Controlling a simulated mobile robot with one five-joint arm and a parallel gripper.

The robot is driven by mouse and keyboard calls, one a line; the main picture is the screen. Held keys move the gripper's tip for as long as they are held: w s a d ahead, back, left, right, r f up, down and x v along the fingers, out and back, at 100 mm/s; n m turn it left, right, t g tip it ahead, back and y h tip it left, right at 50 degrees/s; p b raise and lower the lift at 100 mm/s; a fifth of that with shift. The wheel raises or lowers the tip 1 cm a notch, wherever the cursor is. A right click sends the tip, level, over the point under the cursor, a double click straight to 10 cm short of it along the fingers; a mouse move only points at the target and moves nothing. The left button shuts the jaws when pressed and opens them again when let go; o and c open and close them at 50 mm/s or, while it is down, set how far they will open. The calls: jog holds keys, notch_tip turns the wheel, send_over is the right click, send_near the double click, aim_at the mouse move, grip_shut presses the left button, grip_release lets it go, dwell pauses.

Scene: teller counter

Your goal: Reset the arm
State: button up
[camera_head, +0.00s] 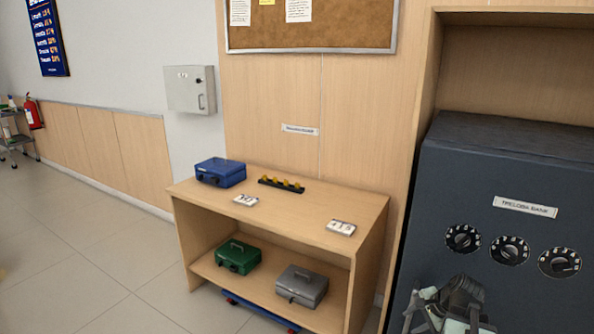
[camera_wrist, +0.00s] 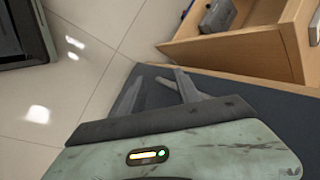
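My gripper (camera_head: 441,312) is at the lower right of the head view, in front of the dark safe (camera_head: 470,215) and below its dials. In the wrist view my gripper (camera_wrist: 158,76) shows two grey fingers with a gap between their tips and nothing between them. The safe's dark surface (camera_wrist: 262,112) lies behind and to the right of the fingers there. Whether the fingers touch the safe, I cannot tell.
A wooden shelf unit (camera_head: 290,222) stands left of the safe. On top are a blue cash box (camera_head: 220,172) and a dark rack (camera_head: 281,184); green (camera_head: 238,257) and grey (camera_head: 302,286) boxes sit below. The tiled floor (camera_head: 95,250) is clear at left.

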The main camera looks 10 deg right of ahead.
jog(key=a+f+n+g+h, duration=0.25)
jog(key=a+n+g, duration=0.25)
jog(key=a+n, duration=1.85)
jog(key=a+r+m+p, duration=0.3)
jog(key=r+p, duration=0.4)
jog(key=a+r+m+p, duration=0.3)
jog(key=r+m+p, duration=0.1)
jog(key=r+p, duration=0.3)
jog(key=shift+s, duration=0.15)
jog(key=shift+d+y, duration=0.1)
jog(key=shift+y, duration=0.15)
